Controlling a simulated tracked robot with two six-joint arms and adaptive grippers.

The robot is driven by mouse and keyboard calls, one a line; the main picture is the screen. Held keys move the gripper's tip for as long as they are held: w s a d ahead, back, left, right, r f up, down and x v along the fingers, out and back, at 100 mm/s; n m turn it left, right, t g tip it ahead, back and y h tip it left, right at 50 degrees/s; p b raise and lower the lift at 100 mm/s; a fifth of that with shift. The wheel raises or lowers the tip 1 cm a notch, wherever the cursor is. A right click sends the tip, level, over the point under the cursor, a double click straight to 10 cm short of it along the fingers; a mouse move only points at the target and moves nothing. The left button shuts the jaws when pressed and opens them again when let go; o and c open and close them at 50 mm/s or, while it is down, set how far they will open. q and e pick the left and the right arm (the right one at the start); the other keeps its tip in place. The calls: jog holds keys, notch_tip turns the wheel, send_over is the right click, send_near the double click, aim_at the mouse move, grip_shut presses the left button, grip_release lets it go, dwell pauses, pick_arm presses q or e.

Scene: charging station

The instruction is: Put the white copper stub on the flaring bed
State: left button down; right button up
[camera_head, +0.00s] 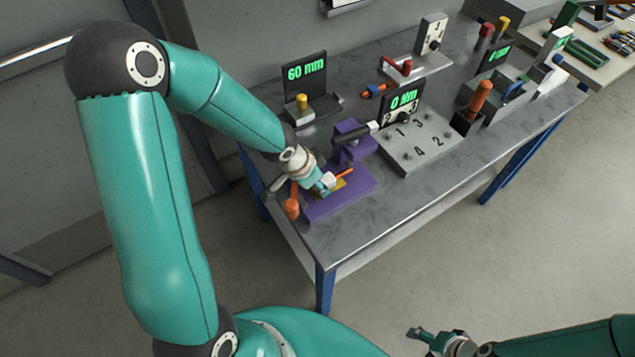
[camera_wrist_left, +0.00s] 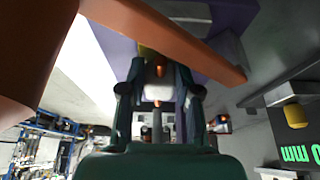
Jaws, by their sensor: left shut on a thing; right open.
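The white copper stub (camera_wrist_left: 158,92) is held between the fingers of my left gripper (camera_wrist_left: 158,85) in the left wrist view; copper shows at both ends of its white body. In the head view the left gripper (camera_head: 326,183) is low over the purple flaring bed (camera_head: 355,190), near the table's left end. I cannot tell whether the stub touches the bed. My right gripper (camera_head: 424,336) is open and empty, away from the table at the bottom right.
A grey plate numbered 1 to 4 (camera_head: 420,145) with a "0 Nm" display (camera_head: 403,100) stands right of the bed. A "60 mm" display (camera_head: 305,75) with a yellow knob (camera_head: 302,101) stands behind. An orange handle (camera_head: 292,208) is beside the left gripper. The table's front strip is clear.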

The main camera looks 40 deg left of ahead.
pick_arm(q)
jog(key=shift+f, duration=0.1)
jog(key=c, duration=0.8)
grip_release()
jog(key=shift+r, duration=0.2)
jog(key=p+v, duration=0.7)
jog(key=v, duration=0.4)
jog(key=shift+s+r, duration=0.15)
jog(key=shift+r, duration=0.25)
